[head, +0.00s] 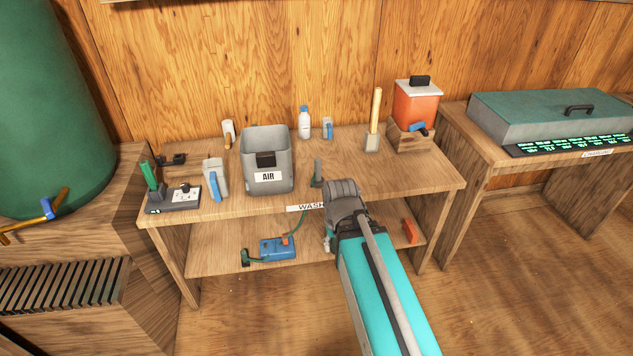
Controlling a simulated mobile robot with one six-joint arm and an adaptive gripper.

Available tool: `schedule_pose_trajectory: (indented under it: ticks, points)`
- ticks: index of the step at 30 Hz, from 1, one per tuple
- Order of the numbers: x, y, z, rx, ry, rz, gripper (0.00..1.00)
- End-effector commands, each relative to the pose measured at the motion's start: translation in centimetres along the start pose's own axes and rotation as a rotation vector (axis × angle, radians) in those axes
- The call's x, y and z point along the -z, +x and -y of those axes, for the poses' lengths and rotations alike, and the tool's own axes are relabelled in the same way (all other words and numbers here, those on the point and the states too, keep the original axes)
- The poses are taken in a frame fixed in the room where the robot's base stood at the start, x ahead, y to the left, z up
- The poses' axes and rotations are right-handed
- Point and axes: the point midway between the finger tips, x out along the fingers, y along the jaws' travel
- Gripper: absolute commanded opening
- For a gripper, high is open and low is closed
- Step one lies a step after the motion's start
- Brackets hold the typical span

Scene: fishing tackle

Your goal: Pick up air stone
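A small grey upright piece (317,171) stands near the front edge of the wooden bench, just right of the grey bin labelled AIR (267,160). It looks like the air stone, but it is too small to be sure. A green tube (303,224) runs up from a blue pump (278,248) on the lower shelf toward that edge. The dark grey end of my arm, with my gripper (343,193), is in front of the bench edge, right of the grey piece. Its fingers cannot be made out, so open or shut does not show.
The bench (440,178) also bears a white bottle (304,123), an orange container (415,106), a brush-like tool (375,120) and several small tools at left. A green-lidded case (540,112) is on the right table. The bench's right front is clear.

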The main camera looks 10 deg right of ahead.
Motion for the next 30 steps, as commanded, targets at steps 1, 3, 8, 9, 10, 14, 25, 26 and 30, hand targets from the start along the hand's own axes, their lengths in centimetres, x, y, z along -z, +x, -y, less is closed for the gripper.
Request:
schedule_pose_trajectory:
  ticks: [1, 3, 8, 9, 10, 14, 25, 26, 30]
  points:
    - [0.0, 0.0, 0.0, 0.000, 0.000, 0.000, 0.57]
    - [0.0, 0.0, 0.0, 0.000, 0.000, 0.000, 0.57]
    - [0.0, 0.0, 0.0, 0.000, 0.000, 0.000, 0.57]
    - [0.0, 0.0, 0.0, 0.000, 0.000, 0.000, 0.57]
    - [0.0, 0.0, 0.0, 0.000, 0.000, 0.000, 0.63]
    - [0.4, 0.2, 0.1, 0.010, -0.009, -0.008, 0.79]
    - [9.6, 3.0, -1.1, 0.214, -0.198, -0.230, 0.79]
    - [10.9, 3.2, -1.0, 0.238, -0.222, -0.267, 0.79]
    - [17.6, 3.8, -1.1, 0.332, -0.333, -0.478, 0.79]
